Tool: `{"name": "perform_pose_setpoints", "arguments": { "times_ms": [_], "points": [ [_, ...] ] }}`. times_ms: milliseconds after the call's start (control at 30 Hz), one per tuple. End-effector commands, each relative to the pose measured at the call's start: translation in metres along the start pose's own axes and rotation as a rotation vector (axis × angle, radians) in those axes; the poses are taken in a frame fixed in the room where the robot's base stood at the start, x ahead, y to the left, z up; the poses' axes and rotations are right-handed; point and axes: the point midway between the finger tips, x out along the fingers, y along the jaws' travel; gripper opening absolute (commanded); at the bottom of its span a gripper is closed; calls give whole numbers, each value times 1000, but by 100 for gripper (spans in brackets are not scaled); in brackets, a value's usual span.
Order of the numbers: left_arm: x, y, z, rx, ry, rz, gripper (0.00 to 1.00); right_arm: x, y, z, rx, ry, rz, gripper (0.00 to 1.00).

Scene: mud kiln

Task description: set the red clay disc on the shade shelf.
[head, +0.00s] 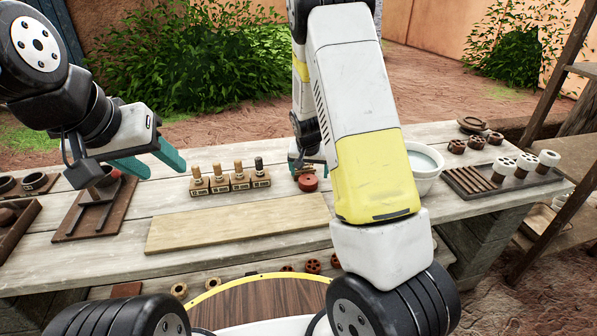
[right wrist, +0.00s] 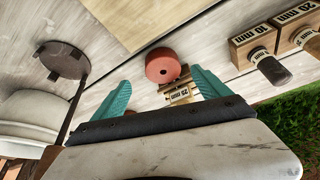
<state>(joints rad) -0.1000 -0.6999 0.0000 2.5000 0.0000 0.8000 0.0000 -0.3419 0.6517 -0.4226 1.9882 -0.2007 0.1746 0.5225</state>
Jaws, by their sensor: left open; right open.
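The red clay disc (head: 308,183) lies on the plank table, right of the row of stamps. In the head view my right arm hides most of that gripper (head: 304,168). My left gripper (head: 166,174) is open and empty above the table's left part. A wooden rack (head: 568,134) stands at the far right; I cannot tell whether it is the shade shelf.
Several handled stamps on blocks (head: 230,181) stand left of the disc; a tan board (head: 235,222) lies in front. A labelled block (right wrist: 181,96) sits close by the disc. Right of my arm are a white bowl (head: 424,165) and a dark tray (head: 500,178). The board's top is clear.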

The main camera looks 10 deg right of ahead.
Motion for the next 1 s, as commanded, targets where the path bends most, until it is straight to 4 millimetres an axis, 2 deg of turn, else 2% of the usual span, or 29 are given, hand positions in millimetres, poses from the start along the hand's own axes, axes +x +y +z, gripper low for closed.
{"name": "perform_pose_setpoints", "arguments": {
  "times_ms": [400,700,767,1000],
  "points": [
    [0,0,0,0,0,0,49,56,-4,-1,-1,-3,0,86],
    [0,0,0,0,0,0,49,61,-5,-2,0,-1,-1,86],
    [0,0,0,0,0,0,49,61,-5,-2,0,-1,-1,78],
    [0,0,0,0,0,0,49,61,-5,-2,0,-1,-1,31]
  ]
}}
